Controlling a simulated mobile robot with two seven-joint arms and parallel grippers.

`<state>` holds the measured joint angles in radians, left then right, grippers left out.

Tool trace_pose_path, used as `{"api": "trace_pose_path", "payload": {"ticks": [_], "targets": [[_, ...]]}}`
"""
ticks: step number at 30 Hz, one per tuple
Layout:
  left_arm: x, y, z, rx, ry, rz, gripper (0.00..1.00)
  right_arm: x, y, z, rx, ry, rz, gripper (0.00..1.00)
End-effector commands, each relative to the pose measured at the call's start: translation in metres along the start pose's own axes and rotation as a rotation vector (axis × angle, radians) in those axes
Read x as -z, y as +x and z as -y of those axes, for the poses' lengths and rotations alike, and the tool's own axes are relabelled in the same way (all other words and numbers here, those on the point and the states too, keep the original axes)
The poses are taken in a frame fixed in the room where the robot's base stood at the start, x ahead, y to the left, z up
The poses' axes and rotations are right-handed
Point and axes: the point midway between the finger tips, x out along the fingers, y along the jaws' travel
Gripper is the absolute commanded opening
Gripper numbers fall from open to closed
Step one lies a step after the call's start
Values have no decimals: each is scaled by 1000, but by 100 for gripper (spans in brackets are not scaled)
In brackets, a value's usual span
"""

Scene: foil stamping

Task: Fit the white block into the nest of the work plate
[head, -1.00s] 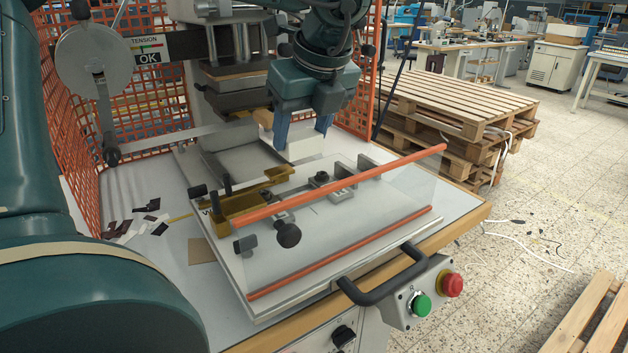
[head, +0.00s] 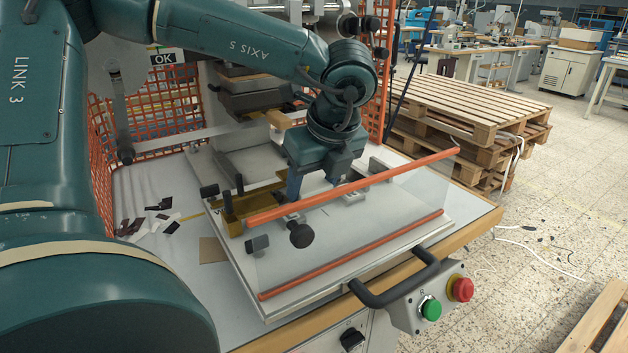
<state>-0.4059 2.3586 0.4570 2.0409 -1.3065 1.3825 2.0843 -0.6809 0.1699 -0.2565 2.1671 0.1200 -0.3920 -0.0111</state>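My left gripper (head: 317,184) points down over the work plate (head: 225,262), behind the clear guard's upper orange rail. Its fingers are apart, with the white block (head: 317,184) between them, seen only as a pale patch partly covered by the fingers and rail. I cannot tell whether the block touches the plate or sits in the nest. A brass-coloured fixture (head: 236,212) lies on the plate left of the gripper, with dark knobs around it. Metal clamp parts (head: 352,196) lie right of the fingers. My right gripper is not in view.
The clear guard with orange rails (head: 350,254) stands in front of the gripper. The press head (head: 250,92) is behind it. A black handle (head: 395,284) and green and red buttons (head: 431,310) are at the front. Dark and white scraps (head: 150,221) lie at left.

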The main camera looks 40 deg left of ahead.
Motion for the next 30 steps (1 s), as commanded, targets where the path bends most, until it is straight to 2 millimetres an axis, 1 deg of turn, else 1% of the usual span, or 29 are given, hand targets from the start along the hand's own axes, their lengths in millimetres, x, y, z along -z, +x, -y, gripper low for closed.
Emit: {"api": "trace_pose_path", "payload": {"ticks": [1,3,11,14,15,17,24,27,30], "targets": [[0,0,0,0,0,0,58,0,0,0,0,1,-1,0],[0,0,0,0,0,0,63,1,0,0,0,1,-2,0],[-1,-1,0,-1,1,0,63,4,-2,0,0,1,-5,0],[-2,-6,0,-1,1,0,63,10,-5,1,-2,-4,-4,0],[-2,-9,1,2,0,2,63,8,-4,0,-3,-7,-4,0],[-2,-19,1,4,-1,4,63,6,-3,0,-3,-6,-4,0],[-2,-73,1,4,-2,5,63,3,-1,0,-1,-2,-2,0],[-2,-93,1,3,-1,5,63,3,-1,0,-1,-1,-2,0],[-2,-108,1,1,-2,4,63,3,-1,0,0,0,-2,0]]}}
